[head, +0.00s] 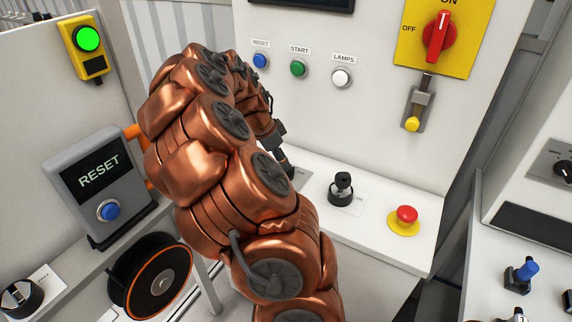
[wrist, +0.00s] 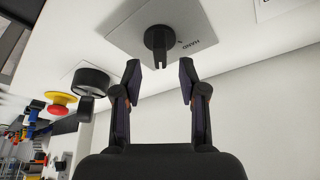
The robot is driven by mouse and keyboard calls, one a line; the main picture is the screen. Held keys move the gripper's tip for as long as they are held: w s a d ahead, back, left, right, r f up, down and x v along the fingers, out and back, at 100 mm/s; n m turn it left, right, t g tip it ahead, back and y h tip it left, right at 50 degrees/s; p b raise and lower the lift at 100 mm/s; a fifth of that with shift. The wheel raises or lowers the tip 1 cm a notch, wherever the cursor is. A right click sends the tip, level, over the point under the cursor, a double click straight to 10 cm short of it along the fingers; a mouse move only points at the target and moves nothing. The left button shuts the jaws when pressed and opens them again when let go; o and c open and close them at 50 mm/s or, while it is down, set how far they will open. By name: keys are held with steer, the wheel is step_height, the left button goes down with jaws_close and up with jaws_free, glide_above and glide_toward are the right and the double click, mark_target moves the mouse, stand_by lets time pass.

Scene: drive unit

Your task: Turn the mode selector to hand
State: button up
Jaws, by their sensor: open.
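The mode selector (wrist: 158,40) is a black knob with a narrow grip on a pale square plate, at the top middle of the wrist view. The word HAND is printed on the plate to the right of the knob. The knob's grip points toward the bottom of the picture, not at that word. My gripper (wrist: 160,72) is open, with one finger on each side of the space just below the knob. The fingers appear apart from it, and nothing is between them. In the head view my copper arm hides the selector, and my gripper (head: 284,160) shows only in part.
A black switch (head: 341,188) and a red mushroom button (head: 406,215) on a yellow base stand on the same ledge, right of my gripper. Blue, green and white buttons (head: 298,68) sit on the upright panel behind. A red rotary switch (head: 438,38) is at the upper right.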

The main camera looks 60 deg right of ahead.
steer(key=shift+p+x, duration=0.5)
steer(key=shift+x, duration=1.5)
jaws_close()
